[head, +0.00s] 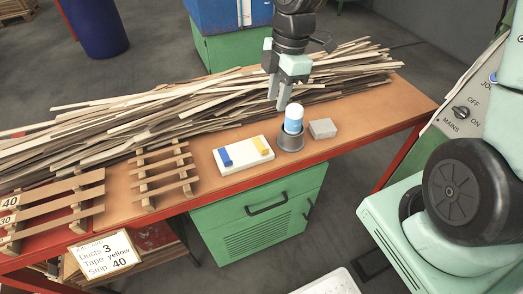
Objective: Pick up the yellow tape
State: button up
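The yellow tape (262,146) is a small yellow piece on the right part of a white block (240,166) on the table. A similar blue piece (225,157) sits at the left of the same block. My gripper (278,103) points down above the table, up and to the right of the yellow tape in the picture and apart from it. Its two fingers show a gap between them, with nothing seen in it.
A grey cup (291,142) with a blue and white cylinder (294,119) stands right of the white block, beside a grey block (322,129). Long wooden strips (150,105) cover the back of the table (215,187). Slatted racks (163,177) stand at left.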

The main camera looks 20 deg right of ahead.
jog(key=b, duration=0.2)
send_near(260, 144)
jog(key=s, duration=0.4)
jog(key=shift+s+a+f, duration=0.3)
jog(key=shift+a+f, duration=0.05)
jog(key=shift+f, duration=0.05)
jog(key=shift+w+a+f, duration=0.1)
jog(key=shift+a+f, duration=0.1)
jog(key=shift+f, duration=1.25)
jog(key=shift+a+f, duration=0.2)
jog(key=shift+f, duration=1.3)
grip_shut()
